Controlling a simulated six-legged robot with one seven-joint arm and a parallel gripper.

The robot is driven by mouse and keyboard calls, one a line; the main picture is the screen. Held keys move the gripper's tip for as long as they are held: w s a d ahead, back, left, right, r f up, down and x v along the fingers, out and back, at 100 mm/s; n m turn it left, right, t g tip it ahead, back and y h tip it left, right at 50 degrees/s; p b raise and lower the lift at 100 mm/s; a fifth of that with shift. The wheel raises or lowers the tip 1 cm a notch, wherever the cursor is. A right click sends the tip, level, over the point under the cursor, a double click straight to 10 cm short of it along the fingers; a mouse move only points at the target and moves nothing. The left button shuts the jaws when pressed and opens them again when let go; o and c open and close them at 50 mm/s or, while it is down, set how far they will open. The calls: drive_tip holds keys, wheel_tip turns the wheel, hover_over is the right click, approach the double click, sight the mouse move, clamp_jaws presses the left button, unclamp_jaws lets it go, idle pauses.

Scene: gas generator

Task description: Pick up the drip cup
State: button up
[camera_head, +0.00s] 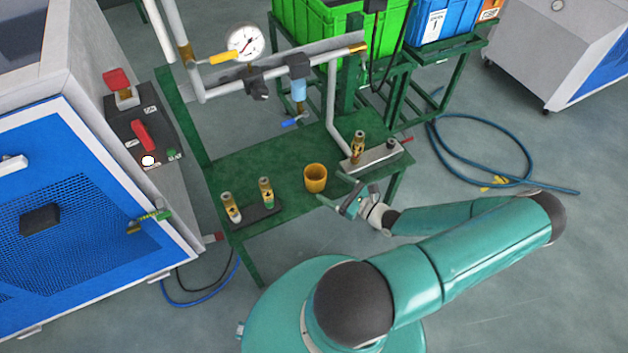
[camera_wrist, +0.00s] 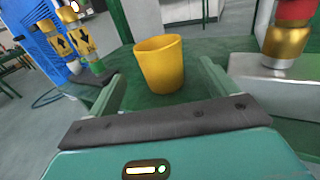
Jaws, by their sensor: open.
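The drip cup is a yellow, open-topped cup (camera_head: 315,178) standing upright on the green bench. In the wrist view the cup (camera_wrist: 160,65) stands ahead of my gripper, roughly between the lines of its two fingers. My gripper (camera_head: 335,190) is just to the right of the cup in the head view, close to the bench top. In the wrist view my gripper (camera_wrist: 160,88) has its fingers spread wide apart with nothing held between them. I cannot tell whether a finger touches the cup.
Two labelled brass-coloured cylinders (camera_head: 266,192) stand on a dark tray left of the cup. A grey block (camera_head: 378,158) with another brass fitting stands to the right. A pipe with a gauge (camera_head: 245,43) runs above the bench. A blue-fronted cabinet (camera_head: 80,210) is at left.

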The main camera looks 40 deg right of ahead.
sight(308, 171)
drive_tip(key=w, duration=0.3)
drive_tip(key=w+a, duration=0.1)
drive_tip(key=w, duration=0.5)
drive_tip(key=shift+a+r, duration=0.2)
drive_tip(key=shift+a, duration=0.15)
drive_tip(key=c, duration=1.1)
drive_tip(key=shift+o, duration=0.2)
drive_tip(key=shift+r, duration=0.1)
